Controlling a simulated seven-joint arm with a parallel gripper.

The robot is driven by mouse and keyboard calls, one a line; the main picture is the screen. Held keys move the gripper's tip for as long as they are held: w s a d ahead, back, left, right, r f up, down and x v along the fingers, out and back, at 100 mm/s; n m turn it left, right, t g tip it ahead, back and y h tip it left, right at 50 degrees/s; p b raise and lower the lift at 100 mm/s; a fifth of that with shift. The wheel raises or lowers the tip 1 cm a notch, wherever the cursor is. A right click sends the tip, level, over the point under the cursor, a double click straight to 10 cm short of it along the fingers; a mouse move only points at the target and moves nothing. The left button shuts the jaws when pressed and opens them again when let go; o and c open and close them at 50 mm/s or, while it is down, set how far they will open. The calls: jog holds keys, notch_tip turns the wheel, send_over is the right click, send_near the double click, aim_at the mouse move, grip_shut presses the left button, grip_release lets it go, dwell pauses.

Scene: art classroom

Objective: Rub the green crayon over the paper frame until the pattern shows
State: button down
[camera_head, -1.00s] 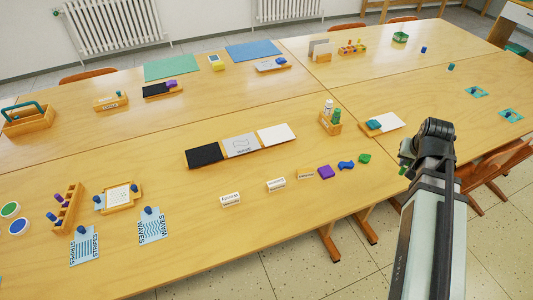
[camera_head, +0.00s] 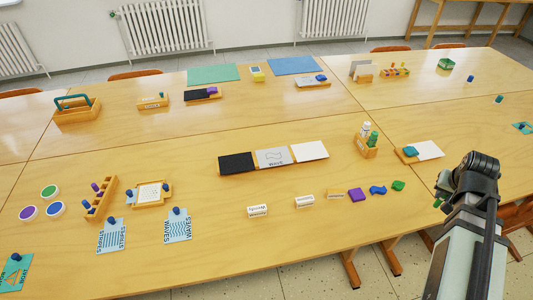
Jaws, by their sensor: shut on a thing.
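The paper frame (camera_head: 150,194) is a small wooden frame with a white sheet marked with small dots. It lies on the near table at the left, with blue knobs at its edge. My gripper (camera_head: 441,198) is at the right, beyond the table's near edge, far from the frame. A small green piece shows at its fingertips, which looks like the green crayon (camera_head: 437,204). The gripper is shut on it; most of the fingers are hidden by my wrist.
A crayon rack (camera_head: 99,199) stands left of the frame, with blue-knobbed pattern cards (camera_head: 178,226) in front. Black, grey and white panels (camera_head: 272,157) lie mid-table. Labelled blocks (camera_head: 257,211) and coloured shapes (camera_head: 357,195) line the near edge. A wooden bottle holder (camera_head: 367,147) stands near my gripper.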

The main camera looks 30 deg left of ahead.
jog(key=s+a+n+y, duration=0.1)
jog(key=s+a+n, duration=0.15)
jog(key=a, duration=1.05)
jog(key=s+a+n+y, duration=0.15)
jog(key=s+a, duration=0.25)
jog(key=a, duration=0.8)
jog(key=s+a+n, duration=0.3)
jog(key=a, duration=1)
jog(key=s+a+n+g, duration=0.1)
jog(key=s+a+n, duration=0.2)
jog(key=s+a, duration=0.6)
jog(key=s+a+n+g+y, duration=0.1)
jog(key=s+a+n, duration=0.3)
jog(key=a, duration=1.7)
jog(key=s+a+r+n+g+y, duration=0.1)
jog(key=s+a+n, duration=0.3)
jog(key=s+a, duration=1)
jog(key=shift+s+a+g, duration=0.3)
jog(key=shift+a+g, duration=0.4)
jog(key=shift+a, duration=0.05)
